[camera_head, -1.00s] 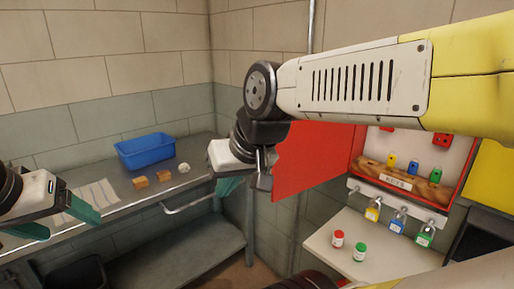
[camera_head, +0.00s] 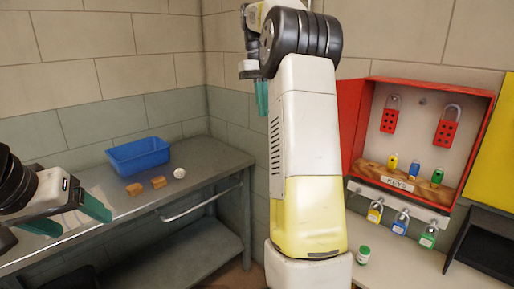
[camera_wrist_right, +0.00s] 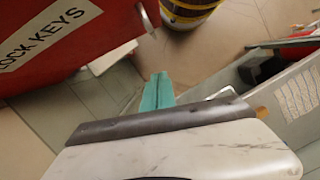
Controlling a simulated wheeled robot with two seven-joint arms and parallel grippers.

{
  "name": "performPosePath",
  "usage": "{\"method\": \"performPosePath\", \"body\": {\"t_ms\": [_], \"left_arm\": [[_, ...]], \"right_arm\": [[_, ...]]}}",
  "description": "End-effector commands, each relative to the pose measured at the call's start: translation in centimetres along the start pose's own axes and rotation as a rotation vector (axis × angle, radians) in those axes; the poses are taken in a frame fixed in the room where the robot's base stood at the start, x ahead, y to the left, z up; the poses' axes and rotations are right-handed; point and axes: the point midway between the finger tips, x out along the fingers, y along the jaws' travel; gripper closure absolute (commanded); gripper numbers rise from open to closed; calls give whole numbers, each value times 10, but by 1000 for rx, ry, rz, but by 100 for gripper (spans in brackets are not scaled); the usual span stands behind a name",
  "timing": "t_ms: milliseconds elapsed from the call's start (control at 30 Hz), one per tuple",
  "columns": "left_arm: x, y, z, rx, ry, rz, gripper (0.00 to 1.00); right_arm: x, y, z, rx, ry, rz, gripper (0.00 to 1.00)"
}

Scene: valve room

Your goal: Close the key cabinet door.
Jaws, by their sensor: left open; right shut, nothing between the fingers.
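The red key cabinet (camera_head: 430,84) hangs on the right wall and stands open, with keys and red padlocks showing inside. Its red door (camera_head: 352,118) swings out to the left, mostly hidden behind my right arm. In the right wrist view the door (camera_wrist_right: 75,58), lettered "LOCK KEYS", fills the upper left. My right gripper (camera_head: 262,98) is shut and empty, raised left of the door. Its teal fingers (camera_wrist_right: 157,92) point past the door's edge, apart from it in the picture. My left gripper (camera_head: 75,218) is open and empty over the left bench.
Several padlocks hang on a rail (camera_head: 400,205) under the cabinet, above a shelf with a green-lidded jar (camera_head: 363,256). A yellow drum (camera_wrist_right: 188,12) stands on the floor.

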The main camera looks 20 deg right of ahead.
Motion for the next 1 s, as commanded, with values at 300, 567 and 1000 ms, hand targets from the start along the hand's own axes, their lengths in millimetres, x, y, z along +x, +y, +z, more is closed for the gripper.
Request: {"method": "performPosePath", "body": {"t_ms": [300,567,1000], "left_arm": [[0,0,0,0,0,0,28],[0,0,0,0,0,0,28],[0,0,0,0,0,0,28]], "right_arm": [[21,4,-2,4,-25,1,100],[73,3,-1,3,-24,0,100],[109,4,34,4,-18,2,100]]}}
